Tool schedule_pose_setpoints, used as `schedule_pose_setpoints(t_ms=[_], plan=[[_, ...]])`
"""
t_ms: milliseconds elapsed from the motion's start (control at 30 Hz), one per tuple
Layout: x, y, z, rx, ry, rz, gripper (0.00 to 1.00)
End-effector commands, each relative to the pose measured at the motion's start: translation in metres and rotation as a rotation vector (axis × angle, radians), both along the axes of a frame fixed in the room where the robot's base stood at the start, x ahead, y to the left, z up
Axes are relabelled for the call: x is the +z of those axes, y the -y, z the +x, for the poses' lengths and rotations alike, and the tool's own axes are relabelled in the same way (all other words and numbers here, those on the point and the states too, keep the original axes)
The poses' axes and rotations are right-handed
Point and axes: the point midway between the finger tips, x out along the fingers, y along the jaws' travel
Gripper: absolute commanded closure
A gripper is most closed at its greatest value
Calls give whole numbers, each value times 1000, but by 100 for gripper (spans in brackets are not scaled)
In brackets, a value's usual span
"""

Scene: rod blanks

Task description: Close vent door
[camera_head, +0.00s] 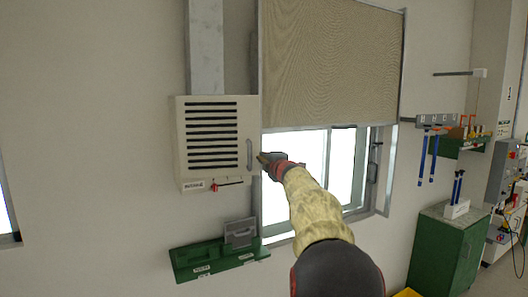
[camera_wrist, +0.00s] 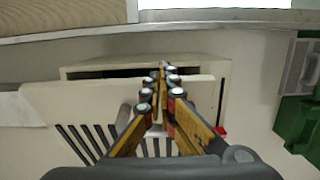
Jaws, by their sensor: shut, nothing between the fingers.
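The vent door (camera_head: 212,136) is a cream panel with dark horizontal slots on a wall box, with a grey bar handle (camera_head: 249,154) at its right edge. In the wrist view the vent door (camera_wrist: 60,100) stands ajar, with a dark gap between its edge and the box (camera_wrist: 215,70). My gripper (camera_head: 262,158) is just right of the handle in the head view. In the wrist view my gripper (camera_wrist: 163,68) is shut and empty, its fingers crossing over the door's free edge. Whether the fingertips touch the door or box cannot be told.
A slider with a red knob (camera_head: 214,187) sits under the door's slots. A green tray (camera_head: 215,262) is mounted on the wall below. A window (camera_head: 310,160) with a half-lowered blind (camera_head: 330,60) is close on the right. The wall left of the box is clear.

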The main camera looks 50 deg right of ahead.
Motion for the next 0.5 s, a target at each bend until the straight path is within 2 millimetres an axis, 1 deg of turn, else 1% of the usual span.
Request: schedule_pose_setpoints(t_ms=[33, 200, 267, 500], plan=[[4, 8, 7, 23, -3, 1, 100], [3, 23, 27, 107, -2, 2, 100], [4, 27, 34, 134, -1, 2, 100], [2, 38, 56, 131, -1, 0, 100]])
